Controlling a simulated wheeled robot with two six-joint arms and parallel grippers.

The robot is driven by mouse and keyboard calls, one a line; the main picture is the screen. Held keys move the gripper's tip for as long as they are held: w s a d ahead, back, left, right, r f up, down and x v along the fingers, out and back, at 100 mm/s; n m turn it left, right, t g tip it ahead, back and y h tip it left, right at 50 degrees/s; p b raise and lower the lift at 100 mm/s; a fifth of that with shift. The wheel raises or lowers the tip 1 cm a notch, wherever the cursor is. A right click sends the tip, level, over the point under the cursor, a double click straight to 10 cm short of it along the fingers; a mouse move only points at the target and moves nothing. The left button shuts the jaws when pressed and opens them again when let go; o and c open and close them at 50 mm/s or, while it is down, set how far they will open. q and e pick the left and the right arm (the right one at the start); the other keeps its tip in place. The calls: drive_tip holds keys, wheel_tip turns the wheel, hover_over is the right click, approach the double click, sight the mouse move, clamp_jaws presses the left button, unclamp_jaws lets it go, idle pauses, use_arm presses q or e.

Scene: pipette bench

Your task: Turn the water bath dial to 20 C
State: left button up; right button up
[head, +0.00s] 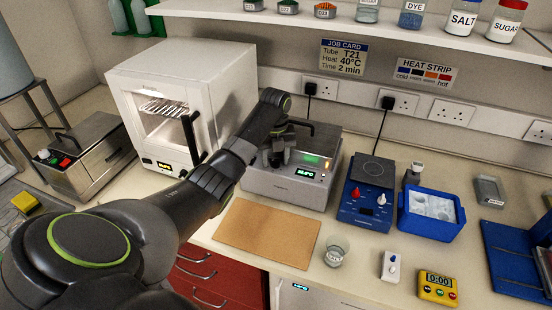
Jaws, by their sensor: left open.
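The grey box with a green-lit display, which I take to be the water bath (290,190), stands on the bench in the middle of the head view. Its small display (304,173) shows a reading too small to read surely. My left gripper (278,160) is open at the left part of its front top, pointing down. The dial is not clearly visible; my gripper covers that part. I cannot tell whether the fingers touch it. My right gripper is out of view.
A white oven (185,95) stands close left of my forearm. A blue stirrer (366,200) and a blue ice box (431,212) stand to the right. A brown board (268,233) and a glass beaker (336,251) are in front. A shelf (350,18) runs above.

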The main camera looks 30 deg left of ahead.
use_arm(q)
drive_tip(key=c, duration=1)
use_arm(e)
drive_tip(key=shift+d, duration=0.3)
use_arm(q)
drive_tip(key=shift+r, duration=0.1)
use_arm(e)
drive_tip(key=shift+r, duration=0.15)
